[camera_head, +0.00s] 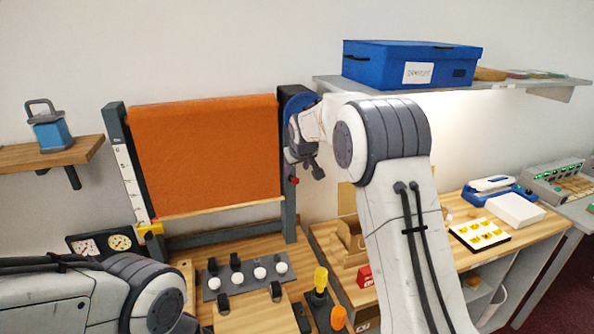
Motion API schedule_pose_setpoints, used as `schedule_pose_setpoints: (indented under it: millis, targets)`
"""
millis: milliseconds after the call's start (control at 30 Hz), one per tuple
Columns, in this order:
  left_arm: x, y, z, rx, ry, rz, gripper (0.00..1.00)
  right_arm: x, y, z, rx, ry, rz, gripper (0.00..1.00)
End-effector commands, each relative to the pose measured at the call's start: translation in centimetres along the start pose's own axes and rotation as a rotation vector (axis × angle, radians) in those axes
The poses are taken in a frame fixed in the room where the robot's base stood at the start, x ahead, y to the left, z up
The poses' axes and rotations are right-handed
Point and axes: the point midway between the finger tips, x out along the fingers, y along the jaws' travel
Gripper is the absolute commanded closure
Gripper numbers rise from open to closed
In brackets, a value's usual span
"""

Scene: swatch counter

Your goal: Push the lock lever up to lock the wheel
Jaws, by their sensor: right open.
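A blue wheel (298,103) sits at the top of the dark right post of a frame that carries an orange cloth (207,150). My right forearm and wrist cover much of it. A small red knob (294,180), which looks like the end of the lock lever, shows on the post below the wheel. The rest of the lever cannot be made out. My right gripper (304,162) is open and empty, pointing down in front of the post, just above the red knob. I cannot tell whether it touches anything. My left arm is at the lower left; its gripper is out of view.
A panel with white knobs (243,275) and a yellow-handled lever (320,282) stand on the wooden counter below. A blue box (410,65) sits on the shelf at upper right.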

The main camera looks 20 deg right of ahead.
Motion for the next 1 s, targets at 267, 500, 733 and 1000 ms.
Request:
schedule_pose_setpoints:
  millis: [267,500,733,1000]
  targets:
    - [0.2,0.0,0.0,0.000,0.000,0.000,0.38,-0.6,-1.5,0.5,-0.010,-0.011,-0.017,0.40]
    - [2.1,-0.2,0.1,0.000,0.000,0.000,0.38,-6.6,-12.5,7.4,-0.093,-0.128,-0.160,0.40]
    - [4.1,-0.3,0.2,-0.001,0.000,0.000,0.38,-14.8,-21.5,20.3,-0.216,-0.302,-0.307,0.40]
    - [6.0,-0.4,0.3,-0.002,0.000,0.000,0.38,-21.9,-24.2,36.4,-0.368,-0.495,-0.410,0.40]
